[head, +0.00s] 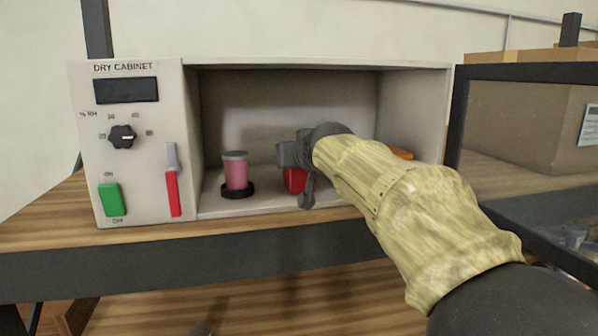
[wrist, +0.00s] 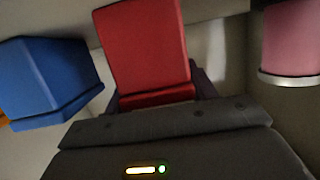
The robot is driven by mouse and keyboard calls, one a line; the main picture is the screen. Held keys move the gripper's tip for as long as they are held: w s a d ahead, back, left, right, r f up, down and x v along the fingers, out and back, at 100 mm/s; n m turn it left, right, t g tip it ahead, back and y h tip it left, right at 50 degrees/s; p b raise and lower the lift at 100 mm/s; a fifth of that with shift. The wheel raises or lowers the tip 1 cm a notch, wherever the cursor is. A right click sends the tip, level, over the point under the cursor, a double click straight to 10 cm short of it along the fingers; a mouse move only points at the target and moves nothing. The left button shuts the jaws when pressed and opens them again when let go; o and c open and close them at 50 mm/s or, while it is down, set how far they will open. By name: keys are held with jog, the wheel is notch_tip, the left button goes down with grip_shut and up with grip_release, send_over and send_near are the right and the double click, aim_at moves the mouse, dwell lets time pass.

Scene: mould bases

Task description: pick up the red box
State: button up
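The red box (wrist: 143,45) fills the upper middle of the wrist view, directly in front of my gripper (wrist: 160,92). Dark finger parts show on both sides of its near end; whether they press on it is unclear. In the head view, the red box (head: 294,180) is mostly hidden behind my gripper (head: 300,170), inside the dry cabinet (head: 320,64). My gripper reaches into the cabinet's open bay from the right. The box appears to be at the cabinet floor; its underside is hidden.
A pink cup-like container (head: 236,172) with a grey lid stands on a black ring left of my gripper. A blue box (wrist: 48,78) lies beside the red one. An orange thing (head: 401,154) shows behind my arm. Cabinet walls enclose the bay.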

jog(key=c, duration=0.7)
jog(key=shift+s+r+b, duration=0.1)
jog(key=shift+r+b, duration=0.05)
jog(key=shift+b, duration=0.2)
jog(key=shift+s+d+r+b, duration=0.1)
jog(key=shift+r+b, duration=0.05)
jog(key=shift+b, duration=0.2)
notch_tip(320, 180, up, 7)
jog(key=shift+f+b, duration=0.15)
jog(key=shift+b, duration=0.15)
jog(key=shift+s+d+f+b, duration=0.1)
jog(key=shift+s+d+b, duration=1.15)
jog(key=shift+s, duration=1.9)
jog(key=shift+s+d+r+b, duration=0.1)
jog(key=shift+s+d+b, duration=0.45)
jog(key=shift+s+b, duration=2.05)
jog(key=shift+s+d+f+b, duration=0.1)
jog(key=shift+s+d+b, duration=0.85)
jog(key=shift+s, duration=2.75)
